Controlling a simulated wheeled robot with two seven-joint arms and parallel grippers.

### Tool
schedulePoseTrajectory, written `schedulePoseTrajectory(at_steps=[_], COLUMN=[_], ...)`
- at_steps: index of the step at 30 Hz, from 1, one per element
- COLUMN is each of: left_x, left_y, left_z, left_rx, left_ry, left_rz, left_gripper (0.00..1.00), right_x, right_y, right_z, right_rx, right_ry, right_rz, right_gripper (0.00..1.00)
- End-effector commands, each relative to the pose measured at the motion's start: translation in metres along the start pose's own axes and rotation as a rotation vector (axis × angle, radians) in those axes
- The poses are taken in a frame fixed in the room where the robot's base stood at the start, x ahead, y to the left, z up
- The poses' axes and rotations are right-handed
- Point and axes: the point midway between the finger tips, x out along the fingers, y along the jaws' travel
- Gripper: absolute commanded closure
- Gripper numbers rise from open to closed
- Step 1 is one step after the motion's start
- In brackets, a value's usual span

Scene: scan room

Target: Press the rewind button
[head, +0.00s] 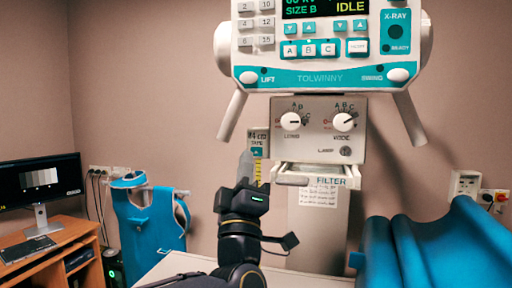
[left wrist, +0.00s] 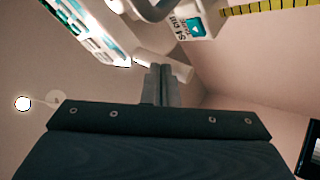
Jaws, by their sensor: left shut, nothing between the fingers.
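A small grey tape unit (head: 258,138) hangs at the left side of the machine, with a display reading about 94 cm. Its small teal button (head: 257,152), which looks like the rewind button, also shows in the left wrist view (left wrist: 196,27). A yellow tape (head: 258,173) hangs below the unit. My left gripper (head: 246,156) is shut and empty, pointing up just left of and below the button, overlapping the unit's edge in the head view. In the left wrist view the fingertips (left wrist: 160,68) appear apart from the button. My right gripper is not in view.
The X-ray control panel (head: 320,45) hangs above, with two white handles (head: 232,117). A knob panel (head: 318,128) and filter tray (head: 318,172) are right of the tape unit. A blue covered piece (head: 440,245) stands lower right; a desk with a monitor (head: 40,185) is left.

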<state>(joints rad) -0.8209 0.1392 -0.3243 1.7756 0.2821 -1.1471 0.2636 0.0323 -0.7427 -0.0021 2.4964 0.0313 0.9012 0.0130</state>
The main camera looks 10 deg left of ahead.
Motion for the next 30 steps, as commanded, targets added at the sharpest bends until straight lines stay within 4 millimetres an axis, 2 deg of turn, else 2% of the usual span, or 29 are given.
schedulePoseTrajectory(at_steps=[1, 4, 12, 30], left_x=[0.008, 0.016, 0.029, 0.032], left_y=[-0.003, -0.01, -0.022, -0.024], left_z=[0.003, 0.01, 0.022, 0.023], left_rx=[0.005, 0.004, 0.001, 0.0], left_ry=[0.0, -0.001, 0.0, 0.001], left_rz=[-0.002, -0.001, 0.0, 0.0], left_gripper=[1.0, 1.0, 1.0, 1.0], right_x=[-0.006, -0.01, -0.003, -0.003], right_y=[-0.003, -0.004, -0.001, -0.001], right_z=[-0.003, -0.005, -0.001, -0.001], right_rx=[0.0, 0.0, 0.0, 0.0], right_ry=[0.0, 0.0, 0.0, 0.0], right_rz=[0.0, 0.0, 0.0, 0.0], right_gripper=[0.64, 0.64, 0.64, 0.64])
